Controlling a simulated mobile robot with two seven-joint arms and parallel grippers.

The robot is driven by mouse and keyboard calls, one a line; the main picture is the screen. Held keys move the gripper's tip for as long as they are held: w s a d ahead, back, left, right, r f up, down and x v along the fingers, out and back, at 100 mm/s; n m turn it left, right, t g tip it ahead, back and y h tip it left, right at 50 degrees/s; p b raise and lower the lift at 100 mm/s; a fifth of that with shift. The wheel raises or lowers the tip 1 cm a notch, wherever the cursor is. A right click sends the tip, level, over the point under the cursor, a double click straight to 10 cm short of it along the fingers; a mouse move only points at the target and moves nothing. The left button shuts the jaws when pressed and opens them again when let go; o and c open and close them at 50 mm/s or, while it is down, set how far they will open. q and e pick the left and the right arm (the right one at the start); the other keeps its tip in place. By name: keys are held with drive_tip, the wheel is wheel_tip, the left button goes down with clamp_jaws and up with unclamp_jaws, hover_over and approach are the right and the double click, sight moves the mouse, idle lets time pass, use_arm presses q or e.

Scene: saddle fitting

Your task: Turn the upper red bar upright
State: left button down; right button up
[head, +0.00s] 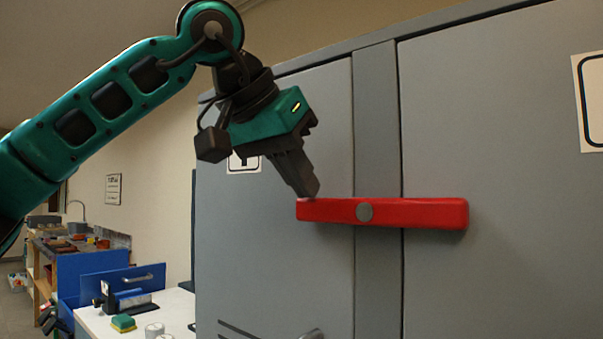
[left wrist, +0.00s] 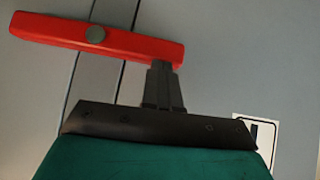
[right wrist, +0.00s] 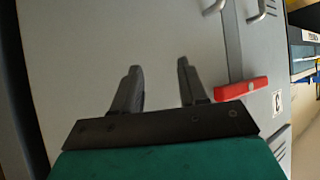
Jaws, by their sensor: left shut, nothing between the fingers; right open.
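The upper red bar (head: 425,213) lies level across the grey post between the two cabinet doors, on a round grey pivot (head: 365,211). My left gripper (head: 309,193) is shut and empty, its fingertips at the top edge of the bar's left end. In the left wrist view the fingertips (left wrist: 162,65) meet the outline of the bar (left wrist: 140,43) near its end. I cannot tell whether they touch. My right gripper (right wrist: 158,72) is open and empty in front of the cabinet.
The grey cabinet doors (head: 500,120) fill the right of the head view. A door handle (head: 312,334) shows at the bottom edge. A white table (head: 175,308) with a sponge (head: 123,323) stands left of the cabinet.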

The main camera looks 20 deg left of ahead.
sight(306, 219)
use_arm(q)
drive_tip(key=shift+a+f, duration=0.1)
drive_tip(key=shift+f, duration=0.15)
drive_tip(key=shift+w+a+f+n+h, duration=0.1)
drive_tip(key=shift+a+f+n+h, duration=0.1)
drive_tip(key=shift+f+n+h, duration=0.45)
drive_tip(key=shift+w+a+f+n+g+h+b, duration=0.15)
drive_tip(key=shift+f+n+g+h+b, duration=0.25)
drive_tip(key=shift+f+h+b, duration=0.45)
drive_tip(key=shift+s+d+f+n+h+b, duration=0.3)
drive_tip(key=shift+d+f+n+h+b, duration=0.6)
drive_tip(key=shift+f+h+b, duration=0.8)
drive_tip(key=shift+s+d+f+n+h+b, duration=0.25)
drive_tip(key=shift+d+f+n+h+b, duration=0.3)
drive_tip(key=shift+f+n+h+b, duration=1.15)
drive_tip(key=shift+s+d+f+n+h+b, duration=0.4)
drive_tip(key=shift+d+f+h+b, duration=0.6)
drive_tip(key=shift+b, duration=1.35)
use_arm(e)
wheel_tip(306, 219, down, 10)
drive_tip(key=shift+w+a+r+y, duration=0.2)
drive_tip(key=shift+a+r+y, duration=0.05)
drive_tip(key=shift+a+y, duration=0.05)
use_arm(q)
drive_tip(key=shift+a+r, duration=0.15)
drive_tip(key=shift+a, duration=0.1)
drive_tip(key=shift+w+a, duration=0.1)
use_arm(e)
drive_tip(key=shift+w, duration=0.1)
